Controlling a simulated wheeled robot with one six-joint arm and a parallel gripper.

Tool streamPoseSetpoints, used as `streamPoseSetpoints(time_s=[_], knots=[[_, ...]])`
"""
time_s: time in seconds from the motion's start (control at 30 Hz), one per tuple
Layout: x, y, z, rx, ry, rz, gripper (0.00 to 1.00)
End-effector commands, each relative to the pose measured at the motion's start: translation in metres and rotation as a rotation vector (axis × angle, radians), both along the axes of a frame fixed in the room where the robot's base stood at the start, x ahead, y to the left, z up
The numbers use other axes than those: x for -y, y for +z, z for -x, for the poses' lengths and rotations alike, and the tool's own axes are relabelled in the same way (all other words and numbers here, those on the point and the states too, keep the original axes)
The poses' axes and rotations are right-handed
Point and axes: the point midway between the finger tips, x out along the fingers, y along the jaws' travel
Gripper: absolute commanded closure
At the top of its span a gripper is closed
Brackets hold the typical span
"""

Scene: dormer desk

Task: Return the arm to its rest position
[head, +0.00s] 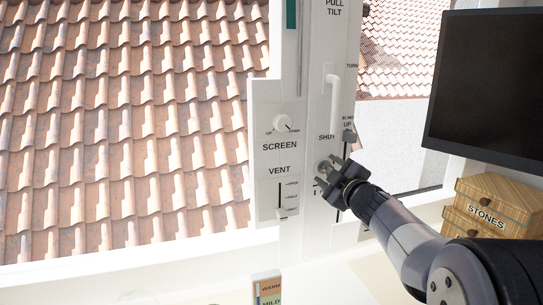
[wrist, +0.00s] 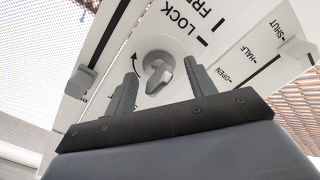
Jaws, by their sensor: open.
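My gripper (head: 335,173) is open in the head view, held up in front of the white control panel on the window post. In the wrist view its two dark fingers (wrist: 158,92) stand apart, with a grey knob (wrist: 158,72) showing between and beyond them. The knob sits on a round base beside the words LOCK and FREE. I cannot tell whether the fingers touch it. My arm reaches up to the panel from the lower right of the head view.
The panel (head: 265,155) carries a SCREEN dial (head: 284,122) and a VENT slider (head: 282,212). A white handle (head: 333,100) hangs above my gripper. A dark monitor (head: 490,85) and a wooden drawer box (head: 495,205) stand at right, close to my arm. A colour-labelled strip (head: 267,289) is below.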

Motion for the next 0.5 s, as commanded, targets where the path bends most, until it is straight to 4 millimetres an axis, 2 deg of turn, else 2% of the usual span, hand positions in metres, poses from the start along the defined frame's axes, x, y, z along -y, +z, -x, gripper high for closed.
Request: streamPoseSetpoints(time_s=[0.5], knots=[[0.0018,0.0033,-0.0006,-0.165,0.0,-0.509,0.47]])
